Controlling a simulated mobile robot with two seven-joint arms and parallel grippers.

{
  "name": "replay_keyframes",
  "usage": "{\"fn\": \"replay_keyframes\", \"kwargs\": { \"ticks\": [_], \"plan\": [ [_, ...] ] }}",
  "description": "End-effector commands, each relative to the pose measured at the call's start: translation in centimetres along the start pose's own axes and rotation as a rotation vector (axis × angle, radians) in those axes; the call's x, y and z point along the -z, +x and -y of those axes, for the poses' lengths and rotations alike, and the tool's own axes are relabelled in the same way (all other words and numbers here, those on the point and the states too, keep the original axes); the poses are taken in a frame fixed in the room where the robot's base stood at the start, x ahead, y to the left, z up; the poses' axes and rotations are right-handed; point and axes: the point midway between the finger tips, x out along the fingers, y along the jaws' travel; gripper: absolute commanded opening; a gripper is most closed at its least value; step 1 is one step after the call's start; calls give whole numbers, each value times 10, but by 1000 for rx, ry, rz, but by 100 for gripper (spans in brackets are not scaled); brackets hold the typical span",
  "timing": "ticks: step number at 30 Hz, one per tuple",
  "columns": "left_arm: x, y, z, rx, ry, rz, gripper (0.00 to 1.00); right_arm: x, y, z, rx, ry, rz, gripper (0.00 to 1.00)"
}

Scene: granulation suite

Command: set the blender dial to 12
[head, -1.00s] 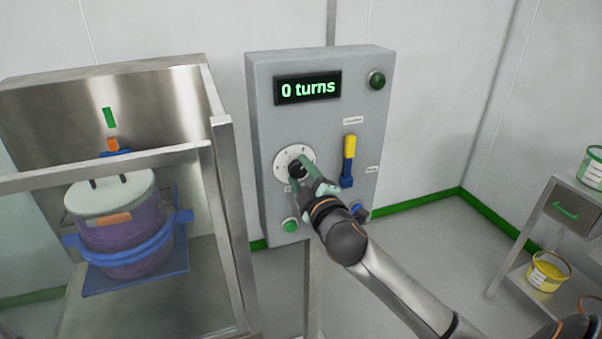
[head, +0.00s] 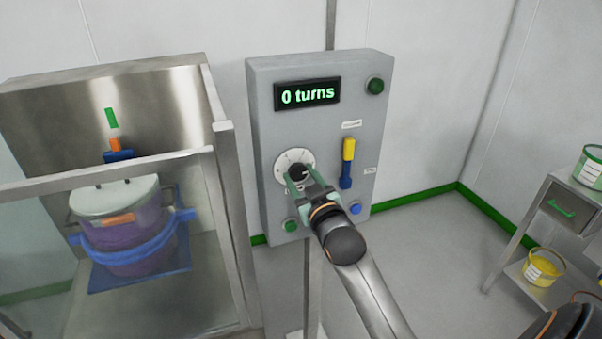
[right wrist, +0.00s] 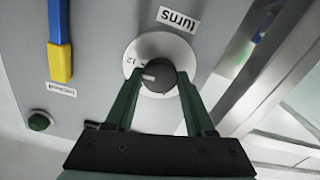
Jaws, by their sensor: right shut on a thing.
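The blender dial is a pale round plate (head: 284,160) with a black knob (head: 296,171) at its centre, on the front of a grey control box (head: 262,120). My right gripper (head: 301,182) is shut on the knob, a green finger on each side. In the right wrist view the knob (right wrist: 162,80) sits between the fingertips. Its white pointer mark faces left there, close to the printed 12 on the dial plate (right wrist: 165,45); the fingers hide part of the plate. The display (head: 308,93) reads "0 turns". My left gripper is not in view.
A yellow and blue lever (head: 348,162) is right of the dial. Green buttons (head: 376,86) (head: 291,225) and a blue button (head: 355,208) are on the box. A glazed enclosure (head: 222,170) with a purple drum (head: 120,220) stands left. A cart (head: 545,225) stands right.

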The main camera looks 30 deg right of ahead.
Motion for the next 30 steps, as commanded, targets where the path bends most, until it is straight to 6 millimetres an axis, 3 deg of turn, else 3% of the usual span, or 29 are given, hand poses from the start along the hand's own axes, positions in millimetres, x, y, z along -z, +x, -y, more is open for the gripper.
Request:
{"fn": "replay_keyframes", "kwargs": {
  "ticks": [23,24,30],
  "plan": [
    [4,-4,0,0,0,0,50,1,0,0,0,105,-3,0],
    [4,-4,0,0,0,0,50,1,0,0,0,105,-3,58],
    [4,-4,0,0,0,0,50,1,0,0,0,103,-2,80]
  ]
}}
